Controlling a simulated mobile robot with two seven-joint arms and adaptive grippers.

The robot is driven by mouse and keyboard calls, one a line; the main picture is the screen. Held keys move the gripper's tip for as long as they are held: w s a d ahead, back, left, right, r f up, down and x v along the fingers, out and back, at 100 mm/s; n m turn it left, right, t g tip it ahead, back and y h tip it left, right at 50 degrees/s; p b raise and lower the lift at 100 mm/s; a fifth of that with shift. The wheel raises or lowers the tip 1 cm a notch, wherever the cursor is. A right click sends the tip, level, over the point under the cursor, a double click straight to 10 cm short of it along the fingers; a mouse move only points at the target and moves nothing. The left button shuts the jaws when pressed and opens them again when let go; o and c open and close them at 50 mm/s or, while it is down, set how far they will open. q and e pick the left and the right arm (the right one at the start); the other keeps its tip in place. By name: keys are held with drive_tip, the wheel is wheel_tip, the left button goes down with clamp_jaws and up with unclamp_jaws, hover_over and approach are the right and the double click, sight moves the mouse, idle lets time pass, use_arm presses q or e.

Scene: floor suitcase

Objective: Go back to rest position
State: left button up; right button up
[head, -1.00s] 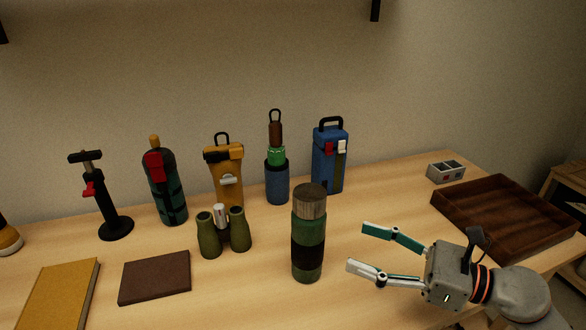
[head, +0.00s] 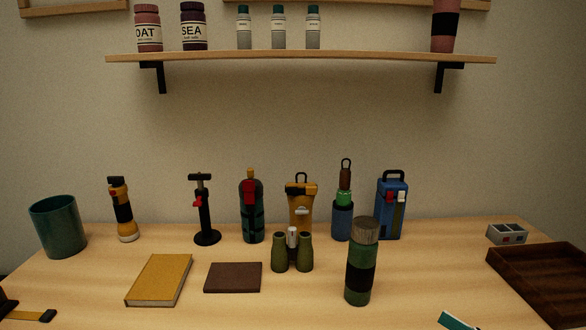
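Nothing is seen held at the visible tip. My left gripper is not in view. The green flask with a wooden-looking lid (head: 360,265) stands upright on the table (head: 300,309).
A dark wooden tray (head: 545,285) lies at the right. Several upright items, with binoculars (head: 293,252), stand in the middle and back. A yellow book (head: 159,279) and brown notebook (head: 233,277) lie in front. A shelf (head: 300,58) with jars hangs above.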

wheel_tip(320, 180, down, 11)
drive_tip(key=d+m+t+h+p, duration=0.3)
drive_tip(key=m+h+p, duration=0.5)
drive_tip(key=m, duration=1.8)
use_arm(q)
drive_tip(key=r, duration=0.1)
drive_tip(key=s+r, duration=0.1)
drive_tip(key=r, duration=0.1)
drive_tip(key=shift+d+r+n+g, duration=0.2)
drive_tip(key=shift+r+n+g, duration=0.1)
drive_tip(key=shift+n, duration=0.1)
use_arm(e)
drive_tip(key=s+a+f+m+g+h, duration=0.1)
drive_tip(key=s+a+f+m+g, duration=0.2)
drive_tip(key=s+f, duration=0.4)
drive_tip(key=s+a+f+m+g+h, duration=0.1)
drive_tip(key=s+a+f+m+g, duration=0.2)
drive_tip(key=f, duration=0.8)
drive_tip(key=s+a+m, duration=0.2)
drive_tip(key=s+m, duration=0.2)
drive_tip(key=m, duration=0.1)
drive_tip(key=shift+g+h, duration=0.3)
drive_tip(key=shift+h, duration=0.1)
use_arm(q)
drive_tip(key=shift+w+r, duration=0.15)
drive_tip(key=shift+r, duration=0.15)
use_arm(e)
drive_tip(key=shift+w+a, duration=0.1)
